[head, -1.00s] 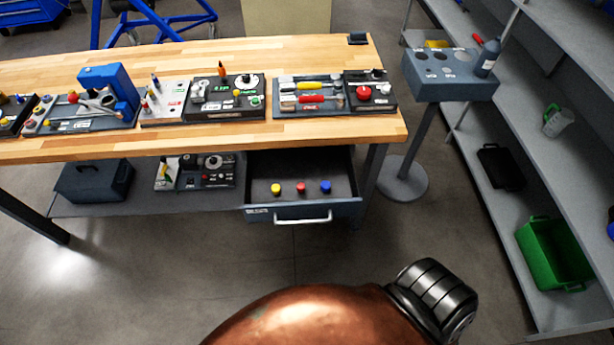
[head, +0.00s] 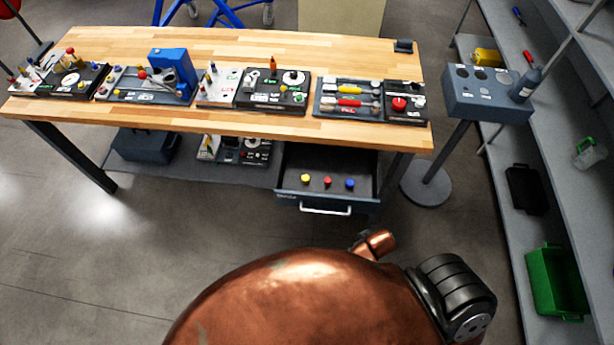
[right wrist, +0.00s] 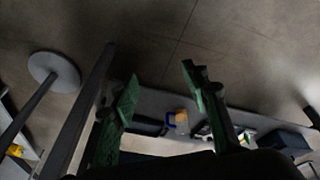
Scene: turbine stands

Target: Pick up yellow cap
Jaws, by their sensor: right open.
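The yellow cap (head: 305,178) stands in the open drawer (head: 312,209) under the right part of the workbench in the head view. It is the leftmost of three small caps in a row, beside a red cap (head: 327,182) and a blue cap (head: 350,184). My right gripper (right wrist: 160,74) shows in the right wrist view, with its green-padded fingers spread apart and nothing between them. The caps cannot be made out clearly in that view. My left gripper is in no view.
The wooden workbench (head: 110,45) carries several tool trays. A dark box (head: 147,146) sits on the shelf below it. A blue-grey stand (head: 470,105) rises right of the bench, near a rack with a green crate (head: 556,283). Floor left of the drawer front is clear.

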